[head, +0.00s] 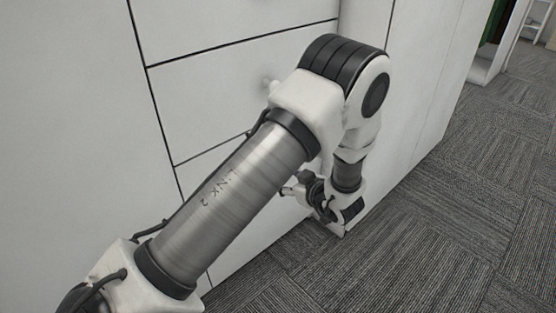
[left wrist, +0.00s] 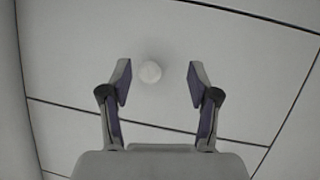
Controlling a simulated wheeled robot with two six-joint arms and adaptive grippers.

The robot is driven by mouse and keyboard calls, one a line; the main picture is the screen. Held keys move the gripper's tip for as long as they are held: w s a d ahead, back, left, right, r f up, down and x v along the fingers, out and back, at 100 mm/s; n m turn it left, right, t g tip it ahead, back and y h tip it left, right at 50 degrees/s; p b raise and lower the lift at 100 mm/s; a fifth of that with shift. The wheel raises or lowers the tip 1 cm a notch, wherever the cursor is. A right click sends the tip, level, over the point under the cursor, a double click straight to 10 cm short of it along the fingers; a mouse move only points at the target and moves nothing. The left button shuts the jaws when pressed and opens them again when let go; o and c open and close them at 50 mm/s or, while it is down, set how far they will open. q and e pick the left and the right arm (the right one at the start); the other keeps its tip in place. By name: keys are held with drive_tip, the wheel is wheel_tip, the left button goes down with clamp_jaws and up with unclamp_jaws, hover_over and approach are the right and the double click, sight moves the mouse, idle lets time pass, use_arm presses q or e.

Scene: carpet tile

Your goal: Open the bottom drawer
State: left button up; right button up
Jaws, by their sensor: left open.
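The bottom drawer (head: 255,235) is the white front panel low on the cabinet, below a thin dark seam, and it looks closed. My left arm crosses in front and hides much of it. My left gripper (head: 292,190) is low, close to this panel, partly hidden by its own wrist. In the left wrist view a small round white knob (left wrist: 150,72) stands on a white panel. There my left gripper (left wrist: 160,80) is open, with the knob between its fingertips in the picture, left of centre; neither finger seems to touch it. My right gripper is not in view.
A higher drawer (head: 205,105) with a pale knob (head: 268,82) looks closed above the bottom one. White cabinet panels continue to the right. Grey carpet tile (head: 420,240) is clear at the right. A white shelf-like piece (head: 490,60) stands at the upper right.

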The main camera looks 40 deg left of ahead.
use_arm(q)
wheel_tip(320, 180, up, 4)
drive_tip(key=w+n, duration=0.1)
drive_tip(key=n, duration=0.1)
drive_tip(key=shift+g, duration=0.3)
drive_tip(key=b+x, duration=0.3)
drive_tip(key=x, duration=0.4)
drive_tip(key=shift+w+a, duration=0.15)
drive_tip(key=shift+a, duration=0.15)
clamp_jaws()
